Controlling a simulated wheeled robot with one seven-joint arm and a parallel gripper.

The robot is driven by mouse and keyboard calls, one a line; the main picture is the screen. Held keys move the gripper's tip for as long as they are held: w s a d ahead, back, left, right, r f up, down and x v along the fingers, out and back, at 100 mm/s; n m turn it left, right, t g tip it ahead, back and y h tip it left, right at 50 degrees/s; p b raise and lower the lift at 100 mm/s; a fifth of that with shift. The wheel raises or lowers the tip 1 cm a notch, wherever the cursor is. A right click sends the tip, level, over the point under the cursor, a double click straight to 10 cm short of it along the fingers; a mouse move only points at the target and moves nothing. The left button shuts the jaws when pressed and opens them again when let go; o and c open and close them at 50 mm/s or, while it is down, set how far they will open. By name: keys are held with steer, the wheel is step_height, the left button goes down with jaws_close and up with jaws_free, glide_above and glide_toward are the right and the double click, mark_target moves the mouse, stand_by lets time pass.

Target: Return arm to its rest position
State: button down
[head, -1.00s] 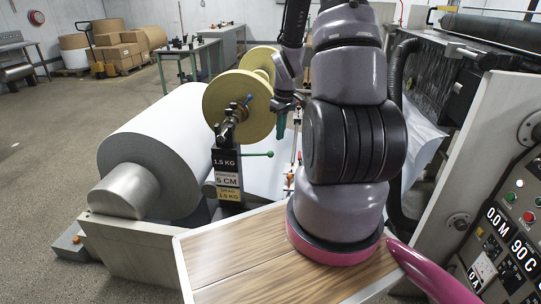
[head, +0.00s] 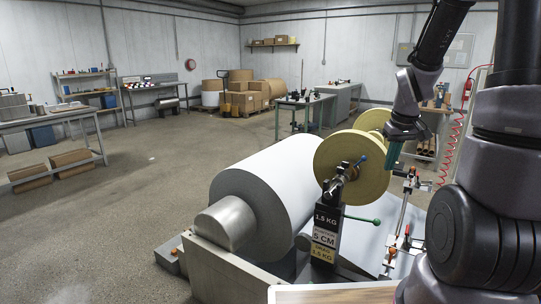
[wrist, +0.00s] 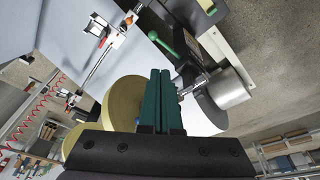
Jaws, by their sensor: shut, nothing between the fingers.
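My gripper (head: 393,160) hangs in the right half of the head view, beside the yellow discs. In the wrist view its green fingers (wrist: 160,100) are together with nothing between them. The near yellow disc (head: 352,178) sits on a spindle above a black post with weight labels (head: 326,228). In the wrist view a yellow disc (wrist: 122,102) shows just left of the fingers; I cannot tell the exact gap. My arm fills the right edge of the head view.
A large white paper roll (head: 265,195) lies left of the discs. A green-handled lever (head: 362,219) sticks out below them. A rail with clamps (head: 398,225) stands to the right. Benches (head: 50,130) and cartons (head: 250,97) are farther back. The floor at left is open.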

steer(key=s+a+r+m+t, duration=0.1)
steer(key=s+a+r, duration=0.2)
steer(key=s+r, duration=0.2)
steer(key=s+a+r+m+t+y, duration=0.1)
steer(key=s+a+r, duration=0.3)
steer(key=r, duration=0.4)
steer(key=s+a+r+m+t+y, duration=0.1)
steer(key=s+a+r+m+t, duration=0.1)
steer(key=s+r, duration=0.4)
steer(key=shift+s+a+r+m, duration=0.3)
steer(key=shift+a+r+m, duration=0.2)
steer(key=shift+a, duration=0.2)
